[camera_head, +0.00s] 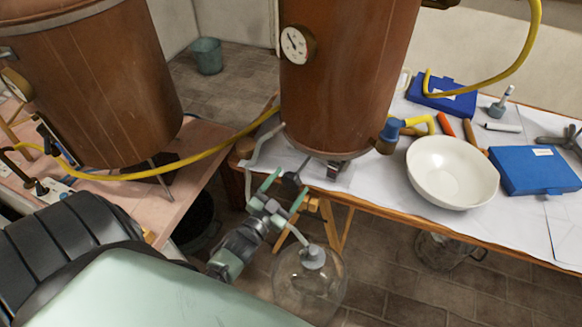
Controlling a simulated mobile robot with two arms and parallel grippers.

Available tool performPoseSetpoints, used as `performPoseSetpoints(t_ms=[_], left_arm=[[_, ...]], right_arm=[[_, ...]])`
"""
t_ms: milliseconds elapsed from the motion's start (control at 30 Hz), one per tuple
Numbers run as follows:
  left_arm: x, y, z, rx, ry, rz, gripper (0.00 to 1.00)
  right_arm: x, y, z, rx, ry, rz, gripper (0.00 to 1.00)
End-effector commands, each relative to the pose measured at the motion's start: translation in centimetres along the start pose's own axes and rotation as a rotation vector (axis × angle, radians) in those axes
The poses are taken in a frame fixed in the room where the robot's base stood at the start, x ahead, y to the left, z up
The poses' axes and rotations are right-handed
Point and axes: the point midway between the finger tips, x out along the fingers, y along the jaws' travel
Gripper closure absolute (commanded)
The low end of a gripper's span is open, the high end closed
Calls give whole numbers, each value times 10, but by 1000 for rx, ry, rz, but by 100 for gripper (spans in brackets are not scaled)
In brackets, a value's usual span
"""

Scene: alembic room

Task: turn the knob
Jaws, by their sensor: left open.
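A small dark grey knob (291,181) shows below the front of the middle copper vessel (345,85), at the table's front edge. My left gripper (292,179) is open, with its two green fingers pointing up and to the right. In the picture the knob lies between the fingertips. I cannot tell whether either finger touches it. The gripper hides part of the pipework around the knob. My right gripper is not in view.
A clear glass jar (320,290) stands below the gripper. A yellow hose (160,173) crosses between the vessels. The right table holds a white bowl (453,172), a blue box (533,170) and tools. A second copper vessel (95,85) stands left.

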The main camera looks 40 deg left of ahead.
Motion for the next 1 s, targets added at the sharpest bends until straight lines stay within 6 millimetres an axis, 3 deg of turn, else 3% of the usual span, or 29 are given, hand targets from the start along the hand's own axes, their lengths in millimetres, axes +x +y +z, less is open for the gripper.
performPoseSetpoints(t_ms=[200,400,1000], left_arm=[[-40,1,2,0,-3,1,25],[-60,0,1,0,-2,1,25],[-63,0,1,0,-3,0,25]], right_arm=[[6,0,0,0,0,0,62],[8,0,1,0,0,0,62],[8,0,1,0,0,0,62]])
